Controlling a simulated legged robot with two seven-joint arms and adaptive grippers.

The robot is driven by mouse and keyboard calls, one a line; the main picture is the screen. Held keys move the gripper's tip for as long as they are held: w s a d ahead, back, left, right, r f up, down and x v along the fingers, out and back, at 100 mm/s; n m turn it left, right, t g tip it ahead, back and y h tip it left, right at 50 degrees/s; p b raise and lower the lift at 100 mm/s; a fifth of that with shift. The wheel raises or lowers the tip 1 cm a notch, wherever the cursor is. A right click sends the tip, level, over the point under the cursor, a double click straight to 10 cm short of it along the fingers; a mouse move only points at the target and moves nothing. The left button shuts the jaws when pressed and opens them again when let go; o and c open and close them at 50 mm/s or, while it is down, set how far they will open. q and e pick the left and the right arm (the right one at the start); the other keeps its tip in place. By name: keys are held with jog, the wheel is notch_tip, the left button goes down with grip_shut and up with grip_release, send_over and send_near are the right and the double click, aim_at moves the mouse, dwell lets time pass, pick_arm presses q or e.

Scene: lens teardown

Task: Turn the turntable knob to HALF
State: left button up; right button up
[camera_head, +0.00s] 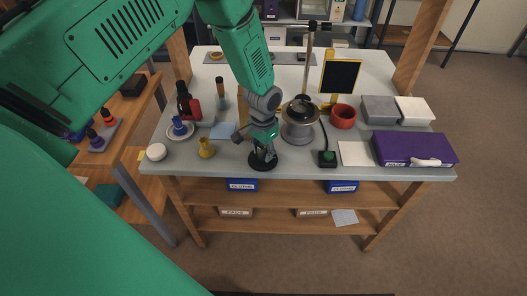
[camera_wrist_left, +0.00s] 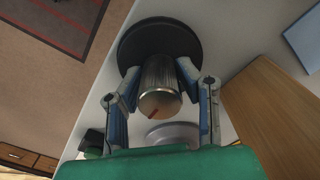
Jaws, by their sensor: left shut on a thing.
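The knob (camera_wrist_left: 160,85) is a ribbed metal cylinder with a red pointer mark on its end face, standing on a round black base (camera_wrist_left: 138,38). In the head view the black base (camera_head: 262,162) sits near the table's front edge, and the knob is mostly hidden by my gripper. My left gripper (camera_head: 264,143) reaches down over it from above. In the left wrist view its two fingers (camera_wrist_left: 160,98) are closed on opposite sides of the knob. No HALF marking is readable. My right gripper is not in view.
A silver round device (camera_head: 299,125) stands right of the gripper, with a black box bearing a green button (camera_head: 327,158) in front. A yellow funnel-like piece (camera_head: 206,149) and a white round piece (camera_head: 156,152) are to the left. A purple case (camera_head: 415,149) lies at right.

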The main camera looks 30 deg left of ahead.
pick_arm(q)
jog(key=shift+w+m, duration=0.1)
jog(key=shift+m, duration=0.2)
jog(key=o, duration=1.1)
jog(key=shift+r, duration=0.15)
notch_tip(320, 180, up, 12)
jog(key=shift+f, duration=0.2)
